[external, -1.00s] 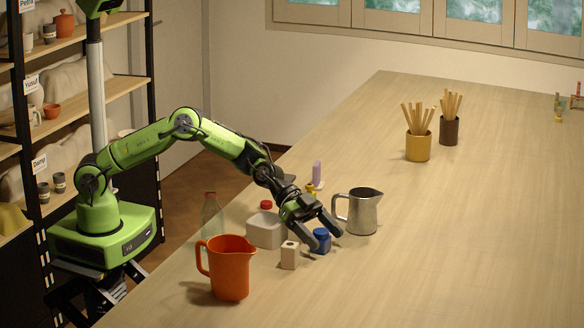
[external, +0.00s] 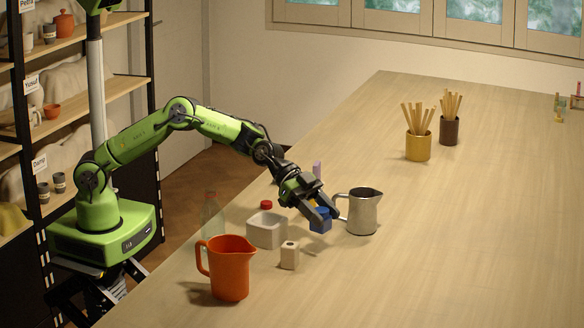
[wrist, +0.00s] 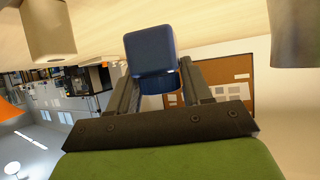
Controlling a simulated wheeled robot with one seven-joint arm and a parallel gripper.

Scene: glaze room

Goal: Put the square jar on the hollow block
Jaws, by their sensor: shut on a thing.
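The square jar (external: 320,222) is blue and boxy. My gripper (external: 325,221) is shut on it and holds it above the table, left of the metal pitcher. In the wrist view the jar (wrist: 152,52) sits between the two fingers, with a rounder blue part partly hidden between them. The hollow block (external: 289,261) is small and beige with a dark hole in its top. It stands upright on the table, in front and to the left of the jar, with nothing on it. In the wrist view the block (wrist: 48,32) is at the upper left.
A metal pitcher (external: 364,214) stands close right of my gripper. A pale square bowl (external: 266,232) is just behind the block, and an orange jug (external: 231,270) is to its left. A clear bottle (external: 212,218), red item (external: 266,205) and purple item (external: 317,168) are nearby. The right foreground is clear.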

